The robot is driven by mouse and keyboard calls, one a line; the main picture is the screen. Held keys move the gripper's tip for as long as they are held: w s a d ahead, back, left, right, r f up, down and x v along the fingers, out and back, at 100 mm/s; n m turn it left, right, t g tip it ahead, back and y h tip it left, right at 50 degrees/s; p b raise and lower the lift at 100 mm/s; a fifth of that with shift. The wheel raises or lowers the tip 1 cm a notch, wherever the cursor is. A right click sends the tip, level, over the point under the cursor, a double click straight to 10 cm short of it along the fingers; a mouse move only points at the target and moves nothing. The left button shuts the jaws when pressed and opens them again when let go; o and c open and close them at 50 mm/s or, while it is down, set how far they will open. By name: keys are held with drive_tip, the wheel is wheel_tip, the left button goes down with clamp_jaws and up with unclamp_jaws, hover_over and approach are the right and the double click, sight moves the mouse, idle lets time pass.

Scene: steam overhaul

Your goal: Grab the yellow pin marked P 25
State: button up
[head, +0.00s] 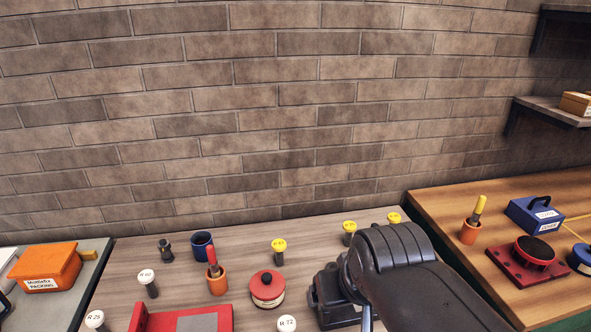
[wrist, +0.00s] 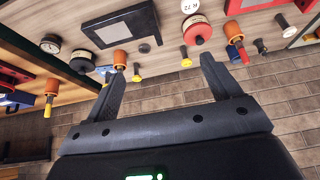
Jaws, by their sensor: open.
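Several yellow-capped pins stand at the back of the wooden bench. In the head view one yellow pin (head: 278,246) is behind the red disc, another yellow pin (head: 349,229) is further right, and a third yellow pin (head: 394,219) is partly hidden by my arm. Their cap labels are too small to read, so I cannot tell which is P 25. In the wrist view two yellow pins show, one (wrist: 185,60) nearer the right finger and one (wrist: 136,74) nearer the left finger. My gripper (wrist: 162,68) is open and empty. Its fingertips are hidden in the head view.
A red disc (head: 267,287), an orange cup with a red handle (head: 216,281), a blue cup (head: 202,245) and several white-capped pins stand on the bench. A black object (head: 330,295) lies beside my arm. A brick wall (head: 250,110) closes the back.

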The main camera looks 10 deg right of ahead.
drive_tip(key=c, duration=0.3)
drive_tip(key=m+g+h, duration=0.2)
drive_tip(key=m, duration=0.4)
hover_over(350, 225)
drive_tip(key=s+a, duration=0.2)
drive_tip(key=s, duration=0.1)
wheel_tip(350, 225, down, 15)
drive_tip(key=x, duration=1.1)
drive_tip(key=shift+w+d+r, duration=0.1)
drive_tip(key=shift+d, duration=0.05)
